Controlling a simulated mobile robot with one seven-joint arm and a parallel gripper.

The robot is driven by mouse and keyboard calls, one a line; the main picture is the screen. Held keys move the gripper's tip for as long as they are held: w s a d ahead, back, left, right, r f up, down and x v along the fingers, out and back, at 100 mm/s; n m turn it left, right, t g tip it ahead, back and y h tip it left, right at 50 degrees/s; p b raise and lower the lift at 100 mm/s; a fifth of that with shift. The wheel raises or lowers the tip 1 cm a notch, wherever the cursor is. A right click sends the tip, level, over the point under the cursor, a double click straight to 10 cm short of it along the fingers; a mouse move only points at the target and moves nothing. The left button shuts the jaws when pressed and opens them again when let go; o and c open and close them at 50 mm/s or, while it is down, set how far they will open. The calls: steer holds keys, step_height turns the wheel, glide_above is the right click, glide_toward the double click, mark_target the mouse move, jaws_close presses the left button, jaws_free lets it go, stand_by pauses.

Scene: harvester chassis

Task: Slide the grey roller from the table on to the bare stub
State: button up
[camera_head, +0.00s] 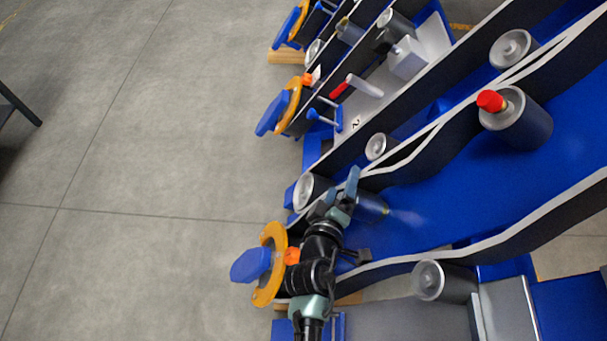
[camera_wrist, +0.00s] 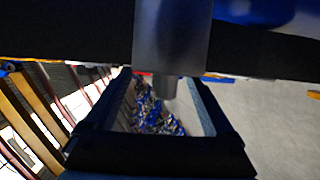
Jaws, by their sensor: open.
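My gripper (camera_head: 346,196) is open beside the blue machine frame, low in the middle of the head view. A smooth grey cylinder (camera_head: 372,207) lies right at its fingers, partly hidden by them. In the wrist view a grey cylinder with a thinner end (camera_wrist: 172,42) stands in front of and between the spread fingers of my gripper (camera_wrist: 163,92). I cannot tell whether the fingers touch it. Which cylinder is the task's grey roller is unclear, and I cannot pick out a bare stub. A dark table edge (camera_head: 18,106) shows at the far left, with no roller visible on it.
Grey rollers (camera_head: 312,190) (camera_head: 440,281) sit along the black and white belts. Another roller (camera_head: 520,122) has a red cap. Blue and orange discs (camera_head: 268,264) stick out at the frame's left side. The grey floor (camera_head: 130,150) to the left is clear.

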steer(key=shift+s+d+f, duration=0.15)
steer(key=shift+f, duration=0.2)
